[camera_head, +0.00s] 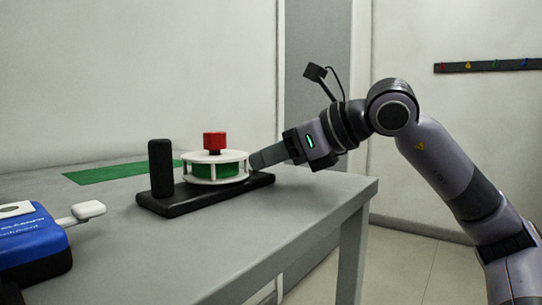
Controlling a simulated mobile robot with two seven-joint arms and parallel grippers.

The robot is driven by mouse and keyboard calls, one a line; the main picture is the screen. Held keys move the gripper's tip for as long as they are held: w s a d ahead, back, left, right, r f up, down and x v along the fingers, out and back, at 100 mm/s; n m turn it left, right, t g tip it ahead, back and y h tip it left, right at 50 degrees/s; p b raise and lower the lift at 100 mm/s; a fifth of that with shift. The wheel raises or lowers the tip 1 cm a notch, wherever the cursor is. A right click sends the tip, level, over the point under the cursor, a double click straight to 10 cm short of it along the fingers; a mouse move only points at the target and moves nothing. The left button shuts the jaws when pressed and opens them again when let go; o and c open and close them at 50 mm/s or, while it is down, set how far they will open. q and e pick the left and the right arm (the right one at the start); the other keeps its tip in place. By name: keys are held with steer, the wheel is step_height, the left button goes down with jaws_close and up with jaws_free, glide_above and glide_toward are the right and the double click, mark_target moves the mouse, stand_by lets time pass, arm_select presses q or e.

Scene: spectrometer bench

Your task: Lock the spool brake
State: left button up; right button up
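The spool (230,157) is a white-rimmed wheel with a green band, lying flat on a black base (187,202). A red knob (214,142) stands on top of the spool's middle; I take it for the brake. A black upright post (160,168) rises at the base's left end. My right gripper (256,161) reaches in from the right with its fingers at the spool's right side. From here I cannot tell whether the fingers touch the rim or how far apart they are. My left gripper is out of view.
The grey table (270,240) has its right edge close beyond the base. A blue device (32,243) with a white lever (88,212) sits at the lower left. A green mat (115,172) lies behind. A dark hook rail (490,65) is on the back wall. The table's front is clear.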

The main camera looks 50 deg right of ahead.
steer(key=shift+b+v, duration=0.9)
steer(key=shift+v, duration=2.7)
steer(key=shift+f, duration=0.1)
